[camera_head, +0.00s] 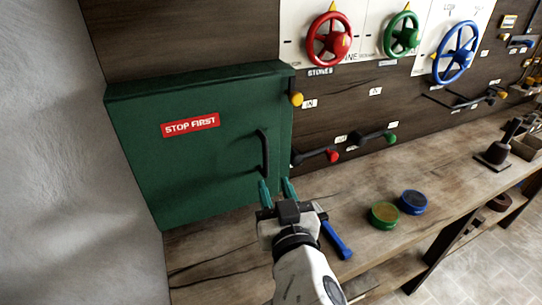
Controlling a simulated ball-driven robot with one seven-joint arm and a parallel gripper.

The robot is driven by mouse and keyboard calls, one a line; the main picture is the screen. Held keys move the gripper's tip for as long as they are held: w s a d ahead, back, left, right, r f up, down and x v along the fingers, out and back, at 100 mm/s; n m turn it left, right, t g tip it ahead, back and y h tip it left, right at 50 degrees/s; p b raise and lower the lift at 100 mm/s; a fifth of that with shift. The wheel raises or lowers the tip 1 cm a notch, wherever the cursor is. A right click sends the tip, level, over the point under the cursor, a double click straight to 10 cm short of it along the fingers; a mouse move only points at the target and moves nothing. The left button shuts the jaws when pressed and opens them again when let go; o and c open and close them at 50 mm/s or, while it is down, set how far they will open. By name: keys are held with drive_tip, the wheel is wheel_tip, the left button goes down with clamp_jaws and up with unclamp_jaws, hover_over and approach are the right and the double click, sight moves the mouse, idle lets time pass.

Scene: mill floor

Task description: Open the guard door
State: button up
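The guard door (200,165) is the green front of a box on the wall at the left, with a red "STOP FIRST" label (190,125). It looks shut. Its dark vertical handle (263,152) is near the door's right edge. My gripper (276,190) is just below the handle in the picture, its two teal fingers pointing up toward it. The fingers are apart with nothing seen between them. They look clear of the handle, though the depth gap is hard to tell.
A wooden bench (340,205) runs below, holding a blue-handled tool (337,240), a green round container (383,215) and a blue one (413,202). Levers with red (333,156) and green (390,139) knobs stick out right of the door. A yellow knob (296,99) is beside the box.

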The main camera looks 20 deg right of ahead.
sight(266, 162)
drive_tip(key=w, duration=0.3)
drive_tip(key=w+d+p, duration=0.1)
drive_tip(key=w, duration=0.2)
drive_tip(key=w+d, duration=0.1)
drive_tip(key=w, duration=0.2)
drive_tip(key=shift+w+p, duration=0.35)
drive_tip(key=shift+p, duration=0.05)
clamp_jaws()
